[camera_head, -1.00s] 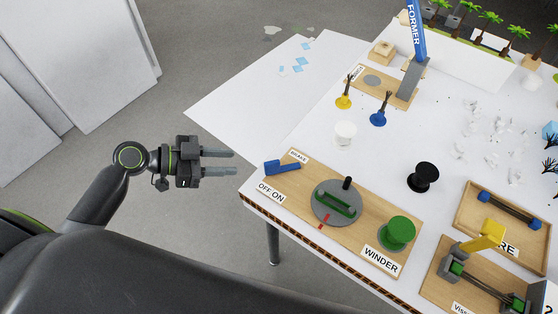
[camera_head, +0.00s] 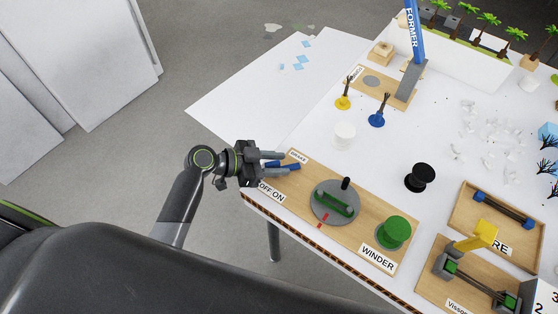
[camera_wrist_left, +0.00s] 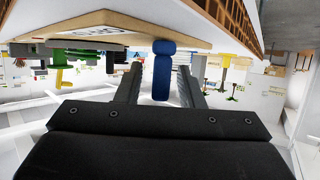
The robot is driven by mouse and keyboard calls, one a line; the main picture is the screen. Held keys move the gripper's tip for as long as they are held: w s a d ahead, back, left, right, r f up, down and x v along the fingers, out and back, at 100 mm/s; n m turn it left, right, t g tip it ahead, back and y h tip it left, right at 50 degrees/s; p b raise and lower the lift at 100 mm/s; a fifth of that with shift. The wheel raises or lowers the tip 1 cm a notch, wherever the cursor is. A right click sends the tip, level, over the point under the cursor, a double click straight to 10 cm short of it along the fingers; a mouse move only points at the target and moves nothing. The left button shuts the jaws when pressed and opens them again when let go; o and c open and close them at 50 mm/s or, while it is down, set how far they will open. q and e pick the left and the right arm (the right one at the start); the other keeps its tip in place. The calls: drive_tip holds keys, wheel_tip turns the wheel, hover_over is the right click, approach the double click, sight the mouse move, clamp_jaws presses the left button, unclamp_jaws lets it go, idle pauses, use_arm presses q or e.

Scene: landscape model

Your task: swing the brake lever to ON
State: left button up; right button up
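The blue brake lever (camera_head: 284,165) sits at the left end of the wooden winder board (camera_head: 312,193), above the OFF ON label (camera_head: 270,191). My left gripper (camera_head: 274,162) is at the lever, with its fingers reaching in from the left. In the left wrist view the lever (camera_wrist_left: 162,72) stands between the two open fingers (camera_wrist_left: 160,88), with a gap visible on each side. In the head view the gripper partly hides the lever and the label. My right gripper is in neither view.
A grey turntable (camera_head: 335,203) with a black knob and a green spool (camera_head: 394,232) are on the same board. A white spool (camera_head: 344,134) and a black spool (camera_head: 420,177) stand behind it. The table's front edge runs just below the board.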

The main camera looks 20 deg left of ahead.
use_arm(q)
drive_tip(key=shift+w+d+f, duration=0.15)
drive_tip(key=shift+d, duration=0.15)
drive_tip(key=shift+c, duration=0.4)
clamp_jaws()
